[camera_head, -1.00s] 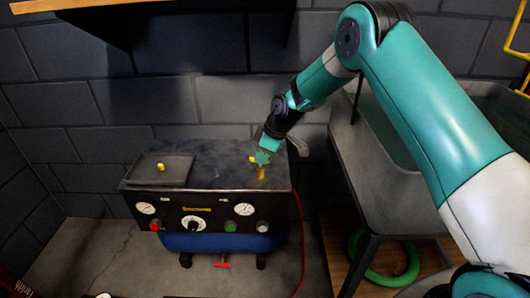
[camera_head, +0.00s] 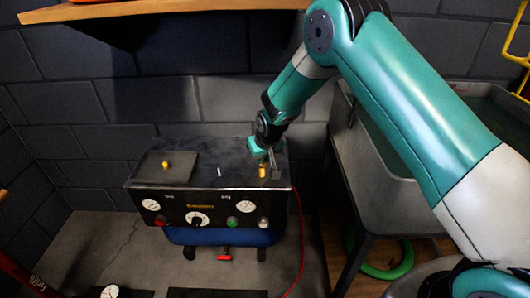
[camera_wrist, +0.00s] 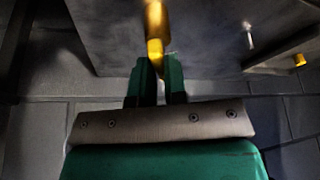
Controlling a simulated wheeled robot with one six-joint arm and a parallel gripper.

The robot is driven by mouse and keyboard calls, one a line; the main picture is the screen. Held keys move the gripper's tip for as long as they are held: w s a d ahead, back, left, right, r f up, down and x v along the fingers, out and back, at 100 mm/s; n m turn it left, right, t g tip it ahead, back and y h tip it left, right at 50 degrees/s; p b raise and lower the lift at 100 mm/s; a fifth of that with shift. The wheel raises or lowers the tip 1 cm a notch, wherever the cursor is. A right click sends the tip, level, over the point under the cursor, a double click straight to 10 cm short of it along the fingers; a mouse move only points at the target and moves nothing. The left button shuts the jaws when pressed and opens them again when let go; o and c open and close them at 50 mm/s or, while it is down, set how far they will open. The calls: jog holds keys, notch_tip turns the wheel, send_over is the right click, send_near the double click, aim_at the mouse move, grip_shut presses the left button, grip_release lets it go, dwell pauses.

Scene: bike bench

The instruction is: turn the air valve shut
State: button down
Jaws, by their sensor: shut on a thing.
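The air valve (camera_head: 262,171) shows as a small brass-yellow post on the right part of the compressor top in the head view. My gripper (camera_head: 261,158) is at its upper end, pointing down. In the wrist view, a yellow handle (camera_wrist: 155,48) sits between the two dark green fingertips of my gripper (camera_wrist: 157,68). The gripper is shut on it. A brass-yellow length of the valve extends beyond the fingers, up to the frame's top edge. The fingers and wrist partly hide the handle in the head view, so its exact turn is hard to read.
The dark compressor (camera_head: 205,208) has gauges and knobs on its front. A raised plate (camera_head: 150,176) with a yellow knob (camera_head: 166,165) and a thin pale pin (camera_head: 219,172) are on its top. A grey sink (camera_head: 400,205) stands right. A shelf (camera_head: 150,9) overhangs above.

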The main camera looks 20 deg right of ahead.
jog(key=m+h, duration=0.1)
jog(key=m, duration=0.3)
jog(key=shift+m+h+p, duration=0.4)
dwell(0.4)
jog(key=c, duration=1.2)
grip_release()
jog(key=shift+o, duration=0.2)
jog(key=shift+a+r, duration=0.1)
jog(key=shift+a, duration=0.05)
jog(key=p+v, duration=0.2)
jog(key=v, duration=1.5)
jog(key=shift+r, duration=0.2)
jog(key=shift+w, duration=0.15)
